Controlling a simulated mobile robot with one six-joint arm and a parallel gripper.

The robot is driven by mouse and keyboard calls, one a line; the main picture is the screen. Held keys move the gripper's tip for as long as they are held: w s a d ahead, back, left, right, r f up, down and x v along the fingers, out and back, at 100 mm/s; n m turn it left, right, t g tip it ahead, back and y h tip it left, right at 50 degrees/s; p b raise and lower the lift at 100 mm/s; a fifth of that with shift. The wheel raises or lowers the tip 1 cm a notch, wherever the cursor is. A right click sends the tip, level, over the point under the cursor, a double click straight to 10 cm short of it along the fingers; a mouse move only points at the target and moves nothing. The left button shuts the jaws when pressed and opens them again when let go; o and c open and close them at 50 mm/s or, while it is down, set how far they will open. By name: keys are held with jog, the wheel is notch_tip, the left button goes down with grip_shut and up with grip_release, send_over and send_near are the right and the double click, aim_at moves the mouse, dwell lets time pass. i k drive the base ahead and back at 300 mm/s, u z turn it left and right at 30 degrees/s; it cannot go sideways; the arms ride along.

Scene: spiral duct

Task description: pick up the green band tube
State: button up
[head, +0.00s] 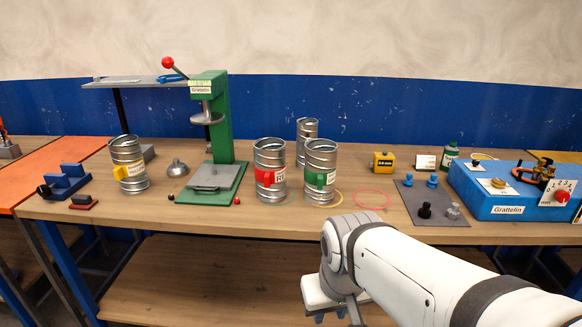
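The green band tube (320,165) is a silvery ribbed metal can standing upright on the wooden workbench (260,225). A green label band with white markings faces me. A similar tube with a red band (269,170) stands close on its left. A plain metal tube (307,133) stands behind, partly hidden by it. My gripper (336,316) hangs at the bottom of the view, in front of the bench and below its top, apart from the tubes. Its fingers are partly cut off by the frame edge, so I cannot tell their opening.
A yellow band tube (128,165) stands at the left. A green press (222,130) with a red-knobbed lever stands left of the red band tube. A pink ring (370,198), a grey mat with knobs (433,203) and a blue box (500,192) lie to the right.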

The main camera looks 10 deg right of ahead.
aim_at(321, 155)
jog(key=u, duration=0.05)
jog(key=i, duration=1)
jog(key=z, duration=0.05)
